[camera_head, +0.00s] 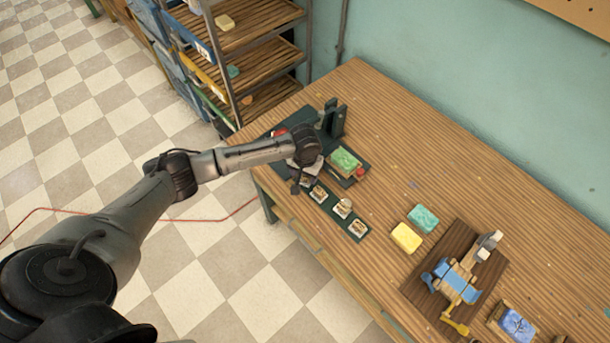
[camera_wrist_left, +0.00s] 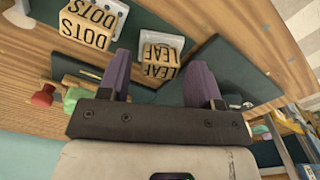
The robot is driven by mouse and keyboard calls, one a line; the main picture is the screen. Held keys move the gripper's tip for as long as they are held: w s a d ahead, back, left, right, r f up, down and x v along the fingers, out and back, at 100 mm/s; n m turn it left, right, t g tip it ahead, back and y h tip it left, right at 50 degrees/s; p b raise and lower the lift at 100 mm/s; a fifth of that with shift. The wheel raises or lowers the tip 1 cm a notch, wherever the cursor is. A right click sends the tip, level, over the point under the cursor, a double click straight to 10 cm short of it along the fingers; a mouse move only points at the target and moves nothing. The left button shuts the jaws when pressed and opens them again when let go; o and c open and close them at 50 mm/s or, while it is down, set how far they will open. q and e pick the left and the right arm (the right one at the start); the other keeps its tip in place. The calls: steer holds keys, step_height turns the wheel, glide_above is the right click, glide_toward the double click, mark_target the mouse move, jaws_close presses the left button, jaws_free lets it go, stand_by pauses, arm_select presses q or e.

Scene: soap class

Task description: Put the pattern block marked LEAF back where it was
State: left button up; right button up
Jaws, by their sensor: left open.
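The LEAF block (camera_wrist_left: 160,62), a wooden cube with black lettering, shows in the left wrist view between the fingertips of my left gripper (camera_wrist_left: 160,75). The two purple fingers are open, with a gap visible on each side of the block. The block is at a pale square holder (camera_wrist_left: 172,40) on a dark strip; whether it is fully seated I cannot tell. The DOTS block (camera_wrist_left: 85,27) is in a neighbouring pale holder. In the head view my left gripper (camera_head: 298,182) is over the upper end of the dark strip (camera_head: 330,210) and hides the LEAF block. My right gripper is not in view.
A green block (camera_head: 345,159) sits on a dark board beside the strip, near a dark upright stand (camera_head: 332,117). Green (camera_head: 423,217) and yellow (camera_head: 406,237) soap-like blocks lie right, before a wooden board (camera_head: 420,288) with a blue-and-wood device. The back of the table is clear.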

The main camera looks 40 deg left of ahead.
arm_select(q)
step_height(320, 180, up, 9)
steer(key=shift+f+p, duration=0.1)
steer(key=shift+p, duration=0.55)
steer(key=shift+r, duration=0.65)
steer(key=s+d+f+m+t+h, duration=0.2)
steer(key=s+d+f+m, duration=0.4)
steer(key=s+d, duration=0.6)
steer(key=s+a+r+t+y, duration=0.1)
steer(key=s+a, duration=0.1)
steer(key=s, duration=1.4)
steer(key=shift+s+a+n+t+y, duration=0.15)
steer(key=shift+s+n+t+y, duration=0.15)
steer(key=shift+s+y, duration=0.1)
